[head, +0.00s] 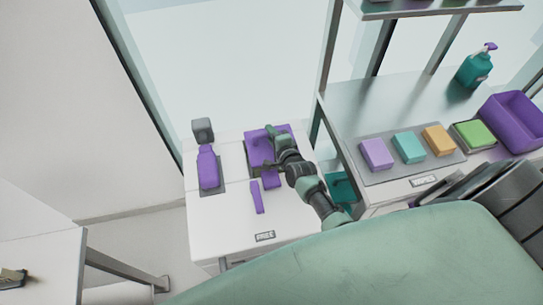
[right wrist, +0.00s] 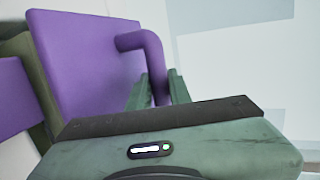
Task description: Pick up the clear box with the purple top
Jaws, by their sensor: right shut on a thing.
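The box with the purple top (head: 255,145) stands on a small white table marked "FREE", at the middle of the head view. Its flat purple lid fills the left of the right wrist view (right wrist: 85,60), with a bent purple handle (right wrist: 142,42) on it. My right gripper (head: 275,137) is over the lid in the head view and hides part of it. In the right wrist view, its two green fingers (right wrist: 158,90) are shut on the purple handle. The clear body of the box is mostly hidden. My left gripper is not in view.
A thin purple piece (head: 257,197) lies in front. Right are a shelf with lilac, teal and orange blocks (head: 408,147), a green-topped box (head: 473,134), a purple bin (head: 513,122) and a pump bottle (head: 474,70).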

